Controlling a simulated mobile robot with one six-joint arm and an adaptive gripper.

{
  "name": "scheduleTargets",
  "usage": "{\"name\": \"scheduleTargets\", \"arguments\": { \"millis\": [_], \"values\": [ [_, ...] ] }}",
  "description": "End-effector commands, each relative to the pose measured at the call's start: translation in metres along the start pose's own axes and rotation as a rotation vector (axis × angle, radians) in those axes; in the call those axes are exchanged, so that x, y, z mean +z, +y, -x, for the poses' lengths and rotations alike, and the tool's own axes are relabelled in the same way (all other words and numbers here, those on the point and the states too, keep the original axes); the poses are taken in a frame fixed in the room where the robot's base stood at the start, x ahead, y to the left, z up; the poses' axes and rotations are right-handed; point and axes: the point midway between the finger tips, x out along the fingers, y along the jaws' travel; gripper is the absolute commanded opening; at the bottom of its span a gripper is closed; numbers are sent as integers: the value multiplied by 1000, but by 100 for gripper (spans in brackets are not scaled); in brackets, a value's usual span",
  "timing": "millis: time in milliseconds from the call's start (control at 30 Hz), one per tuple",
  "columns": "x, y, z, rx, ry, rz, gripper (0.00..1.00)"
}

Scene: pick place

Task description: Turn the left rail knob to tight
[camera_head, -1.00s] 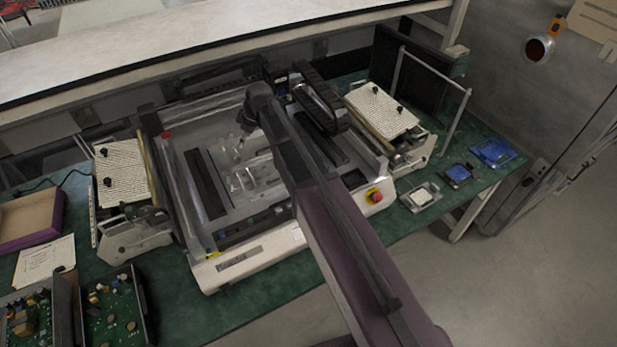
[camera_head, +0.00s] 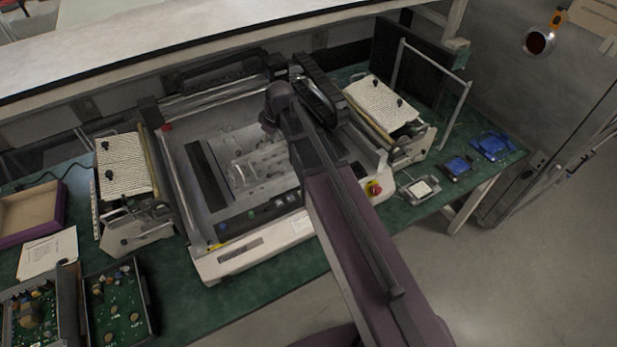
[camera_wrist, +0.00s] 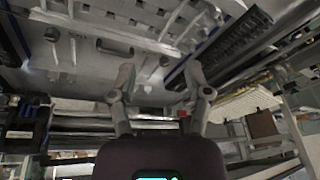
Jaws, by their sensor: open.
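The open-topped machine (camera_head: 215,272) stands on the green bench, with a long dark rail (camera_head: 208,177) on the left of its grey bed. I cannot pick out for sure which part is the left rail knob, or how it is turned. In the wrist view a small dark knob (camera_wrist: 52,34) and a dark handle (camera_wrist: 114,48) show on a grey plate. My gripper (camera_wrist: 158,88) is open and empty, its two fingers spread apart. In the head view my arm reaches over the bed's right part and its wrist mostly hides the gripper.
Ribbed cream panels with black knobs stand left (camera_head: 122,160) and right (camera_head: 385,105) of the machine. A red button (camera_head: 374,188) is at its front right. Green circuit boards (camera_head: 115,305) lie front left. A shelf (camera_head: 200,45) overhangs the back.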

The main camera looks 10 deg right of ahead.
Motion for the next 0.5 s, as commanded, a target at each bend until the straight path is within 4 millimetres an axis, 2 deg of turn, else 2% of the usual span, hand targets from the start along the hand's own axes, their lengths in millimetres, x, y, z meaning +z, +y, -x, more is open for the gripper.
{"name": "scheduleTargets", "arguments": {
  "millis": [33, 500],
  "values": [
    [10, -2, -1, 4, -8, -24, 64],
    [76, -8, -2, 40, -86, -249, 64]
  ]
}}
